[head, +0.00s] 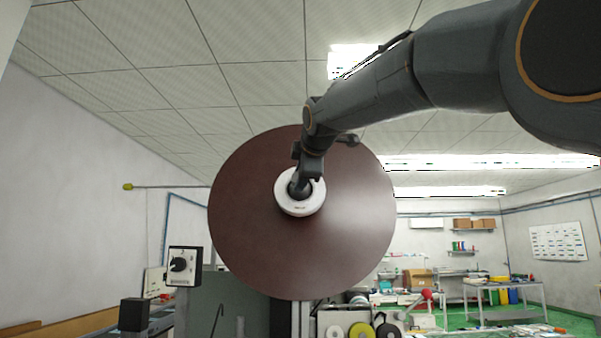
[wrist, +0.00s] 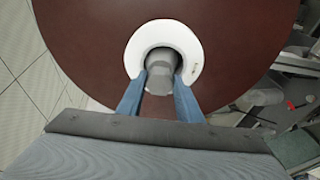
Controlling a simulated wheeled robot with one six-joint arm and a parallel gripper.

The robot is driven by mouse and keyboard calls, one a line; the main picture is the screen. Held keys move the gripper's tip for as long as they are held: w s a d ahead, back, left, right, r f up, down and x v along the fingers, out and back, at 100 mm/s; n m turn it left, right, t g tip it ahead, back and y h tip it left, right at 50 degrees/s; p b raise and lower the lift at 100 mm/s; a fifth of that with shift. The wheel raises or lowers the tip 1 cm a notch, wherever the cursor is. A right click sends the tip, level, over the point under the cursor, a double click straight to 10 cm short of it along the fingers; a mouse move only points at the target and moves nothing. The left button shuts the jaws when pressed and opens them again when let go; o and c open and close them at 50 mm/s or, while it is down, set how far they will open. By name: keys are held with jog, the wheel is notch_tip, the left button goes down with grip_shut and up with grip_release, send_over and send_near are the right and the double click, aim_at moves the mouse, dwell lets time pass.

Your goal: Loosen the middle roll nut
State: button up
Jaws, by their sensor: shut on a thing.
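A large brown roll disc (head: 250,240) faces me in the middle of the head view, with a white ring (head: 313,204) at its centre. The ring also shows in the wrist view (wrist: 164,32). Inside the ring, a grey nut (wrist: 161,75) sticks out toward my gripper. My gripper (wrist: 161,88) has its two blue fingers on either side of the nut, shut on it. In the head view my gripper (head: 299,188) reaches the disc's centre from above, and my wrist hides most of the nut.
A control box with a black knob (head: 184,265) stands at the lower left. Several smaller rolls (head: 360,330) sit below the disc. A bench (head: 505,292) stands at the back right. A thin rod with a yellow-green tip (head: 128,187) juts out left of the disc.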

jog(key=n+h, duration=0.1)
jog(key=n, duration=0.5)
jog(key=n+g+h, duration=0.1)
jog(key=n+h, duration=0.1)
jog(key=n, duration=0.4)
jog(key=n+g+h, duration=0.1)
jog(key=n, duration=0.6)
jog(key=shift+a+r+h, duration=0.2)
jog(key=shift+a+h, duration=0.15)
jog(key=shift+h, duration=0.05)
jog(key=shift+n, duration=0.3)
jog(key=o, duration=1)
jog(key=shift+o, duration=0.2)
jog(key=b+v, duration=0.1)
jog(key=v, duration=0.6)
jog(key=shift+s+r, duration=0.25)
jog(key=shift+s, duration=0.05)
